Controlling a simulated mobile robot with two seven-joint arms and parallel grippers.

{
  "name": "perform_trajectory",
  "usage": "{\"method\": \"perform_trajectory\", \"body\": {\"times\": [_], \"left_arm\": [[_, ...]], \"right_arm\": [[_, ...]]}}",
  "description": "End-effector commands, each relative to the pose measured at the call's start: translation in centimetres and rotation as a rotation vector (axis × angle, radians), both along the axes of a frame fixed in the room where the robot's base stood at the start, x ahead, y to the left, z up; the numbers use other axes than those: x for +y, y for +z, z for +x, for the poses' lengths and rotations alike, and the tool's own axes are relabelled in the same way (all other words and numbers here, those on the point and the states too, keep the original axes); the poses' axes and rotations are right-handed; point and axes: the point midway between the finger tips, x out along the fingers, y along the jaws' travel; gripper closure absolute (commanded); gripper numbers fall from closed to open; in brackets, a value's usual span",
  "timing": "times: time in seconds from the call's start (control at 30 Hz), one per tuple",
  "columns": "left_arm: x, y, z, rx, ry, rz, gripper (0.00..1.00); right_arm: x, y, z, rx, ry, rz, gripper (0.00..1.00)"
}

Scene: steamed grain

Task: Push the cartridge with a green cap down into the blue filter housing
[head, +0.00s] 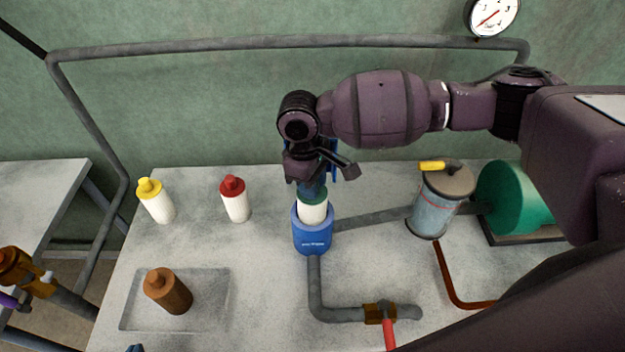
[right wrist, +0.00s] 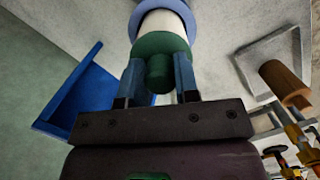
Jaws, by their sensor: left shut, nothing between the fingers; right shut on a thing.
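The cartridge (head: 313,213) has a white body and a green cap (right wrist: 160,45). It stands upright with its lower part inside the blue filter housing (head: 313,241); a band of white body shows above the rim. The housing's rim also shows in the right wrist view (right wrist: 187,14). My right gripper (head: 313,188) comes from above, and its blue fingers are shut on the green cap's knob, one on each side, as the right wrist view (right wrist: 160,80) shows. Of my left gripper (head: 135,348), only a blue tip shows at the bottom edge, away from the housing.
Bottles with a yellow cap (head: 157,203) and a red cap (head: 236,203) stand left of the housing. A brown cartridge (head: 170,292) stands in a shallow tray (head: 215,310). A grey pipe (head: 316,285) with a red-handled valve leaves the housing's front. A clear canister (head: 432,210) stands right.

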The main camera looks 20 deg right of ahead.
Motion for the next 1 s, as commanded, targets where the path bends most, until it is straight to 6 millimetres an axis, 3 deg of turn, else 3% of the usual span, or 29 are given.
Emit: {"method": "perform_trajectory", "body": {"times": [1.0], "left_arm": [[-0.1,0.0,0.4,-0.008,-0.003,-0.001,1.0]], "right_arm": [[0.0,-1.5,0.0,0.001,0.0,-0.001,1.0]]}}
